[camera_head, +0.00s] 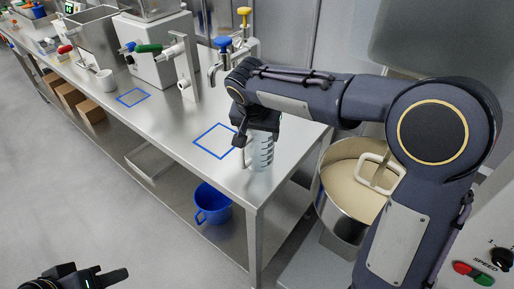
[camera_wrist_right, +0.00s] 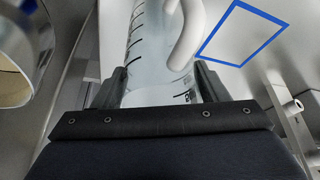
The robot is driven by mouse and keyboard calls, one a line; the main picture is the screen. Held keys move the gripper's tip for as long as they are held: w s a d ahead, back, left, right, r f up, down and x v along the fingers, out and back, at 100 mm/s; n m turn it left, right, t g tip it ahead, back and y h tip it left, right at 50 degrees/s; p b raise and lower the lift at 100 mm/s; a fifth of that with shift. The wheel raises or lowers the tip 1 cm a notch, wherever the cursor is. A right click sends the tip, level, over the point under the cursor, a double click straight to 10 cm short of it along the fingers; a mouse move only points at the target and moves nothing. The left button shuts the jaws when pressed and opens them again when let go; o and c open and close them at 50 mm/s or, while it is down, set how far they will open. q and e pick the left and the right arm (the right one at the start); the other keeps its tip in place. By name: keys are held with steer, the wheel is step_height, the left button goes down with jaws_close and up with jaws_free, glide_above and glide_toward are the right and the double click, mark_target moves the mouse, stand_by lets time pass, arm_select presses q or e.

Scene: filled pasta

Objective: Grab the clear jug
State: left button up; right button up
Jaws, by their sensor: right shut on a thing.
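The clear jug (camera_head: 260,152) with dark measuring marks is near the right front corner of the steel table, below my right gripper (camera_head: 249,138). In the right wrist view the jug (camera_wrist_right: 150,60) stands between the two fingers of my right gripper (camera_wrist_right: 160,88), which is shut on it. Its pale handle (camera_wrist_right: 187,38) curves to the right of its body. I cannot tell whether the jug touches the table. My left gripper (camera_head: 104,277) is at the bottom left, away from the table, its fingers only partly in view.
Blue squares (camera_head: 215,141) are marked on the steel table (camera_head: 180,135). Taps with blue and yellow handles (camera_head: 222,43) stand behind. A white mug (camera_head: 106,82) is further left. A blue bucket (camera_head: 213,206) is below. A large mixing bowl (camera_head: 330,190) stands to the right.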

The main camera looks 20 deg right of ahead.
steer(key=c, duration=0.5)
